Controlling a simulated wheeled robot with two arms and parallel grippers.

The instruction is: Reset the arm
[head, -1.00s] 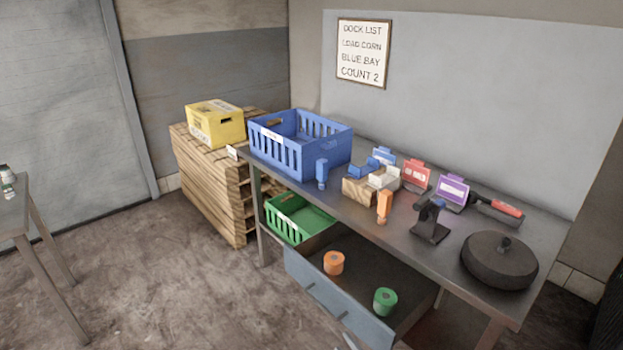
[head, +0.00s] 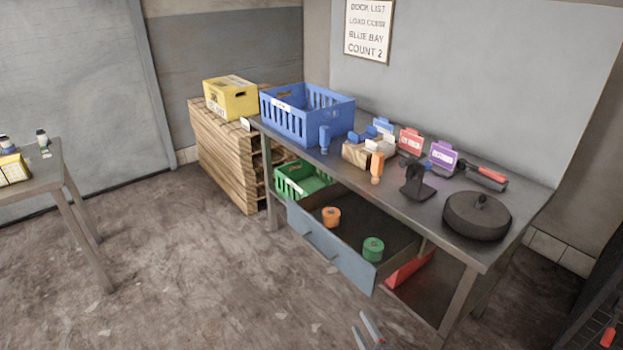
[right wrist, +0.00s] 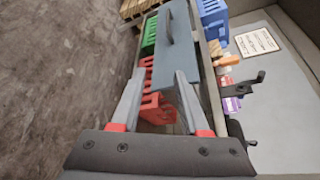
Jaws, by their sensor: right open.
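My right gripper (head: 368,328) shows at the bottom edge of the head view, in front of the workbench and low beside the pulled-out drawer. In the right wrist view its two fingers (right wrist: 159,75) are spread apart with nothing held between them. The grey-blue drawer (head: 325,248) stands open under the bench, with an orange roll (head: 331,217) and a green roll (head: 373,250) inside. The drawer front (right wrist: 180,50) also shows beyond the fingers in the right wrist view. My left gripper is not in view.
The workbench (head: 430,205) carries a blue crate (head: 310,118), colored card holders, a scanner stand and a round dark object (head: 477,217). A green crate (head: 302,181) and a red crate (head: 410,270) are below. Another table (head: 45,175) is at left. Floor between is clear.

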